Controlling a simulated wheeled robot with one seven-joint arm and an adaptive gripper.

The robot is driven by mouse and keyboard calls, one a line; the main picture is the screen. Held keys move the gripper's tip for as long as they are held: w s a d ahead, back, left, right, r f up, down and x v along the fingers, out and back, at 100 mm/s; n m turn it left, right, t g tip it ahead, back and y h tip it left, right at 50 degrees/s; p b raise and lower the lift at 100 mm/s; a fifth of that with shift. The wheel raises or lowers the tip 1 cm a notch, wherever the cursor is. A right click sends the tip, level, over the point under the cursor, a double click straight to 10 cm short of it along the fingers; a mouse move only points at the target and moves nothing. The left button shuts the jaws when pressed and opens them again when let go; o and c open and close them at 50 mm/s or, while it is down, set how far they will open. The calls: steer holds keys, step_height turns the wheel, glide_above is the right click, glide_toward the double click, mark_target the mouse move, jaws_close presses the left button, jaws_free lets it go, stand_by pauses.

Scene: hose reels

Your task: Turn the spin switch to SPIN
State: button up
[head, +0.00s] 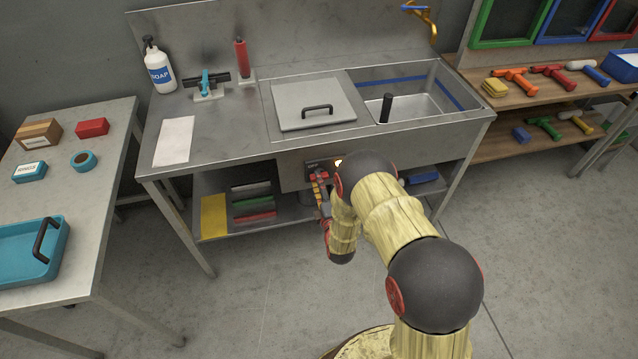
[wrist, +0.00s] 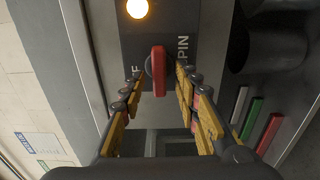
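The spin switch is a red knob (wrist: 158,70) on a dark panel (wrist: 200,15), with its long side upright in the wrist view. A partly hidden label ending in F is left of it and a partly covered SPIN label (wrist: 183,50) is right of it. My gripper (wrist: 159,72) has its fingers apart, one tip on each side of the knob. I see a gap on the left; contact on the right is unclear. In the head view, my gripper (head: 321,182) is at the panel under the sink counter, and my arm hides much of it.
A lit yellow lamp (wrist: 137,8) is beside the switch. The steel counter (head: 230,130) overhangs the panel. A lower shelf (head: 285,213) holds coloured bars close to my gripper. A side table (head: 85,195) stands left and a wooden bench (head: 520,95) right. The floor in front is clear.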

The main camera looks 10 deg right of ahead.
steer(key=shift+s, duration=0.1)
steer(key=s, duration=1.2)
steer(key=shift+w, duration=0.1)
